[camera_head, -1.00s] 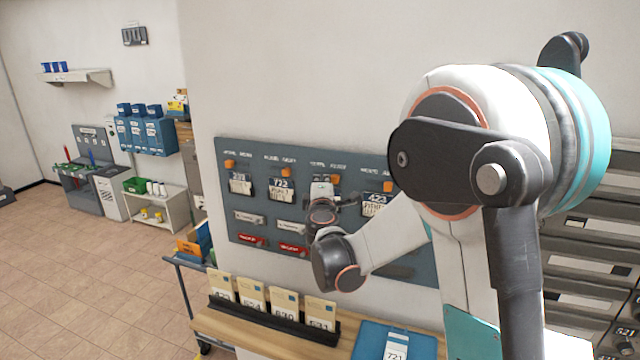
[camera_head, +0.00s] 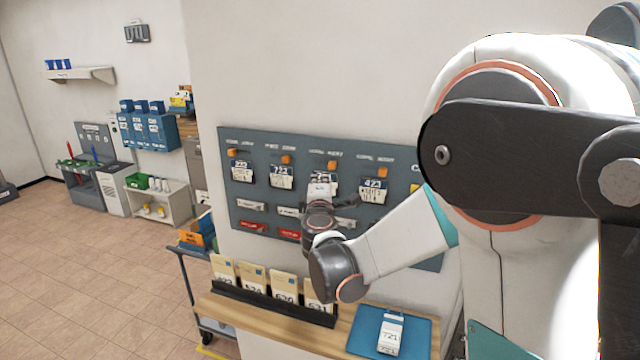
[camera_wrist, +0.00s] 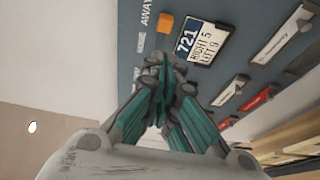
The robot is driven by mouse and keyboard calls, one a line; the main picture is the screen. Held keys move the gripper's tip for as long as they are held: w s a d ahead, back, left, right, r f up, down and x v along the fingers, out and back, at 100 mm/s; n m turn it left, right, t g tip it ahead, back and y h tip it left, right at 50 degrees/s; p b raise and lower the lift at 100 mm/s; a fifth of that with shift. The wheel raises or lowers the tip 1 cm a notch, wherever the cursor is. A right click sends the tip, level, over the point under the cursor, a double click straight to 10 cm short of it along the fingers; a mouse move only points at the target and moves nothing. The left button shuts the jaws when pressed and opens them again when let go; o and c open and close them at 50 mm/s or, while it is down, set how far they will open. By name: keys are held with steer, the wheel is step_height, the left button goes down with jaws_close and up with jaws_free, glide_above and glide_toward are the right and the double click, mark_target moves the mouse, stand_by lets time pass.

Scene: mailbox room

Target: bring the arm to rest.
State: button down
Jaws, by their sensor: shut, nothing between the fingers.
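My gripper (camera_wrist: 160,88) is shut and empty in the wrist view, its teal fingers brought together in front of the grey wall board. In the head view my gripper (camera_head: 320,208) is in front of the board (camera_head: 244,190), over the lower middle tags, and partly hides one of them. A tag reading 721 (camera_wrist: 196,48) hangs on the board beside the fingertips in the wrist view. I cannot tell whether the fingers touch the board. My arm reaches in from the right of the head view, and its upper links are close to the camera.
A wooden counter (camera_head: 228,308) below holds a black rack (camera_head: 275,302) with several numbered envelopes. A blue mat (camera_head: 420,342) on it bears a white 721 item (camera_head: 391,332). A cart (camera_head: 205,312) stands to the left. Open tiled floor (camera_head: 90,270) lies further left.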

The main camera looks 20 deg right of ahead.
steer(key=s+d+f+m+g+b, duration=0.3)
steer(key=s+f+m+b, duration=0.25)
steer(key=s, duration=0.35)
steer(key=s+d+f+m+g+b, duration=0.2)
steer(key=s+f+m+b, duration=0.2)
steer(key=s+f+b, duration=0.4)
steer(key=s+a+f+m+g+y+b, duration=0.2)
steer(key=s+a+f+b, duration=0.2)
steer(key=s+f, duration=0.5)
steer(key=s+a+f+m+g+y+b, duration=0.3)
steer(key=s+f, duration=0.6)
steer(key=s, duration=0.4)
steer(key=a+b, duration=0.1)
steer(key=b, duration=0.1)
steer(key=shift+s+a+b, duration=0.15)
steer(key=shift+a+b, duration=0.15)
steer(key=shift+b, duration=0.05)
